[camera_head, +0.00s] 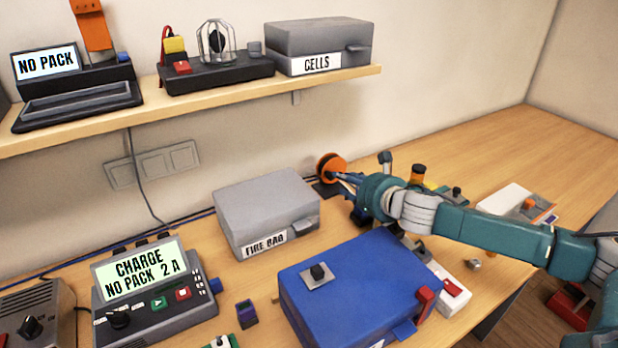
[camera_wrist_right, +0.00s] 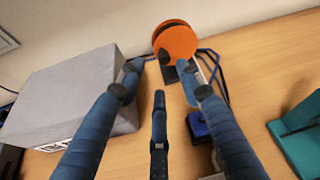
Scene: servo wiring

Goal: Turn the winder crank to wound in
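The reel also shows at the top of the right wrist view (camera_wrist_right: 176,40). Its crank I cannot make out clearly; a small dark part sits at the reel's lower left edge there. My right gripper (camera_head: 343,181) points at the reel from the right, close to it. In the wrist view its fingers (camera_wrist_right: 162,75) are spread apart with nothing between them, and the reel is beyond their tips. Contact is not clear. My left gripper is not in view.
A grey fire bag box (camera_head: 266,208) stands left of the winder. A blue case (camera_head: 360,285) is in front, below my right arm. Blue cables run along the wall. The charger (camera_head: 150,285) is front left. The table at the back right is clear.

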